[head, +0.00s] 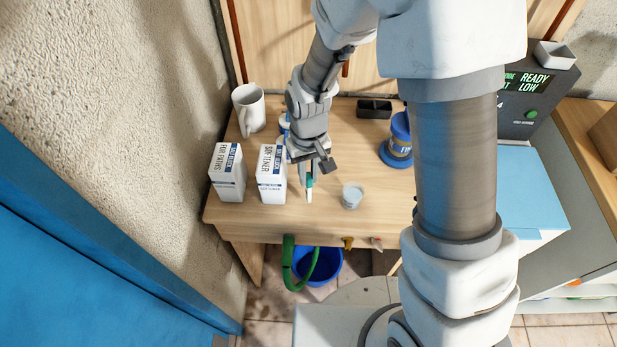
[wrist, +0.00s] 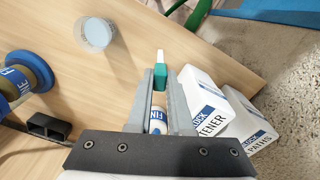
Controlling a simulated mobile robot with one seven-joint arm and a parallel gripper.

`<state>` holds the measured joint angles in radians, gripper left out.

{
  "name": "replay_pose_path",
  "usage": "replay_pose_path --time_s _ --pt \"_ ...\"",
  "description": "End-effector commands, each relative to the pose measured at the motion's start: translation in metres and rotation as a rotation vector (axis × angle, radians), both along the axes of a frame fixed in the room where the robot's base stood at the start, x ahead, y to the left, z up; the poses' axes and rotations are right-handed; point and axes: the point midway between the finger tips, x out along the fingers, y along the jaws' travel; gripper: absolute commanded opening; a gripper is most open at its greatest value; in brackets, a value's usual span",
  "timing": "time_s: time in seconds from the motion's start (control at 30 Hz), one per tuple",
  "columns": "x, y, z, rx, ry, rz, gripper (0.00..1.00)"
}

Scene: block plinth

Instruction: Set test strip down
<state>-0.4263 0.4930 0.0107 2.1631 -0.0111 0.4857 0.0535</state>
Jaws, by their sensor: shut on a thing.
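My gripper (head: 310,172) is shut on the test strip (head: 309,194), a thin white strip with a teal end held between the fingertips. The strip hangs downward over the front of the wooden table (head: 240,209), between the softener carton and a small clear cup (head: 352,196). In the wrist view the strip (wrist: 160,57) points away from the jaws, its teal part (wrist: 159,78) at the fingertips. I cannot tell whether its lower end touches the tabletop.
The softener carton (head: 271,176) and another white carton (head: 227,174) stand left of my gripper. A blue-ended spool (head: 397,145) and dark tray (head: 374,109) stand right. Clear tabletop surrounds the cup.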

Motion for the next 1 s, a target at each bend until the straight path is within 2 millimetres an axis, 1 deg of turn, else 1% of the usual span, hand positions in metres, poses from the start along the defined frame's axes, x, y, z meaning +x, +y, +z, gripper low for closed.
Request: replay_pose_path --time_s 0.03,0.13,0.43,0.57,0.6,0.73,1.0 --pt "-0.001 0.0 -0.008 -0.002 0.005 0.0 0.0" --pt "-0.001 0.0 -0.017 -0.001 0.003 0.0 0.0" --pt "0.0 0.0 -0.019 0.0 0.0 0.0 0.0" --pt "0.0 0.0 -0.024 0.0 0.0 0.0 0.0" --pt "0.0 0.0 -0.022 0.0 0.0 0.0 0.26" --pt "0.0 0.0 -0.022 0.0 0.0 0.0 0.48" --pt "0.0 0.0 -0.021 0.0 0.0 0.0 0.48"
